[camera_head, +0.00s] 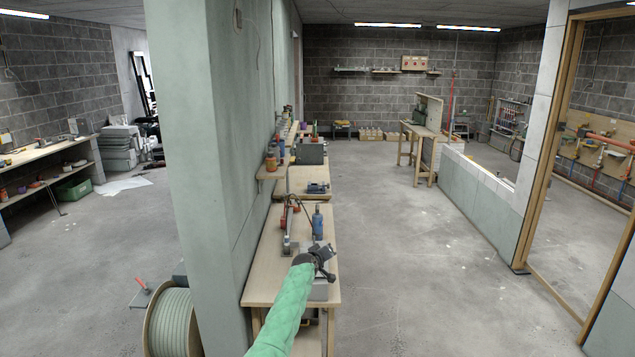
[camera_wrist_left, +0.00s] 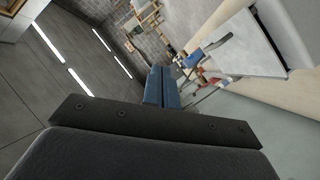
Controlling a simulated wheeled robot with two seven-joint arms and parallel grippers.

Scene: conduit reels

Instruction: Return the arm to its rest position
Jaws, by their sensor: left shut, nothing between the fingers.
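My left arm, in a green sleeve, reaches up from the bottom of the head view. Its dark left gripper (camera_head: 322,260) is above the near end of a wooden workbench (camera_head: 262,290). In the left wrist view the dark gripper body fills the bottom, and the two blue fingers of the gripper (camera_wrist_left: 162,88) lie together, shut, with nothing seen between them. My right gripper is in neither view.
A blue bottle (camera_head: 318,223) and a grey tool (camera_head: 288,238) stand on the bench just beyond the gripper. A green wall (camera_head: 225,150) runs along the bench's left. A cable reel (camera_head: 173,320) stands lower left. Open floor (camera_head: 400,270) lies right.

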